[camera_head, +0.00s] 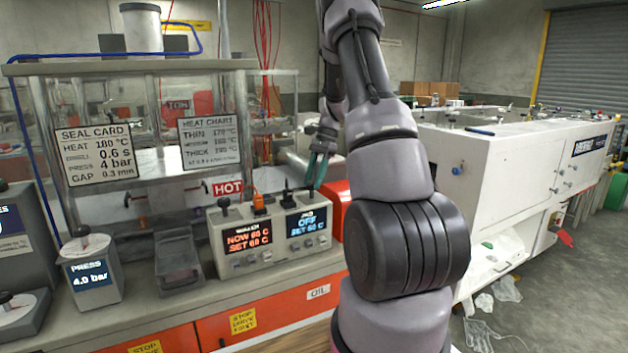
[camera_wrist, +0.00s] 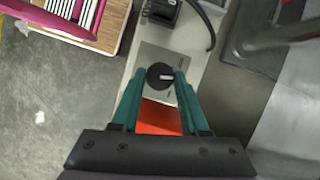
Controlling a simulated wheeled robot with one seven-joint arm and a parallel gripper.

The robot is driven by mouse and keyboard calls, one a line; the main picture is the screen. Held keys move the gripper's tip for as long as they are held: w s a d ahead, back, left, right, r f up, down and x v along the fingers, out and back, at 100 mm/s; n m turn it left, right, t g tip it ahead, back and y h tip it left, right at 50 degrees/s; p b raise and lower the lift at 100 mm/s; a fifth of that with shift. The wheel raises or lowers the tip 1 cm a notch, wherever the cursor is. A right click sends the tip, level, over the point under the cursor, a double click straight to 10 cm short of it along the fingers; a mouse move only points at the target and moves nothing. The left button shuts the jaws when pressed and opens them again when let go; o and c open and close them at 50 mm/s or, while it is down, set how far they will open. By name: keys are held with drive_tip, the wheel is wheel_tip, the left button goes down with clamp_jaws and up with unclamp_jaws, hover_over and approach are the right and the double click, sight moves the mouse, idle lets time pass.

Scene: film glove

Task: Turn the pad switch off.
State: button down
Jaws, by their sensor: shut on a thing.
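The pad switch is a round black knob with a white mark (camera_wrist: 159,76) on a grey plate in the wrist view. My gripper (camera_wrist: 157,82) has its teal fingers on either side of the knob, shut on it. In the head view my gripper (camera_head: 316,184) points down at the right end of the grey control box (camera_head: 275,262); its fingers hide the knob there. The box's right display (camera_head: 306,223) reads OFF and SET 60 C. The left display (camera_head: 248,240) reads NOW 60 C, SET 60 C.
A black plug (camera_wrist: 160,10) with a cable is near the knob. A press gauge box (camera_head: 90,272) and metal tray (camera_head: 178,268) stand left.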

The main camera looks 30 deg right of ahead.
drive_tip(key=n, duration=0.2)
drive_tip(key=n+g, duration=0.1)
drive_tip(key=n, duration=0.1)
drive_tip(key=n+g+h, duration=0.1)
drive_tip(key=n, duration=0.1)
drive_tip(key=shift+w+a, duration=0.1)
drive_tip(key=shift+w, duration=0.15)
drive_tip(key=shift+n, duration=0.3)
drive_tip(key=shift+c, duration=2.1)
unclamp_jaws()
drive_tip(key=shift+r, duration=0.1)
drive_tip(key=v, duration=1)
drive_tip(key=shift+r, duration=0.3)
drive_tip(key=shift+w+a, duration=0.1)
drive_tip(key=shift+w, duration=0.05)
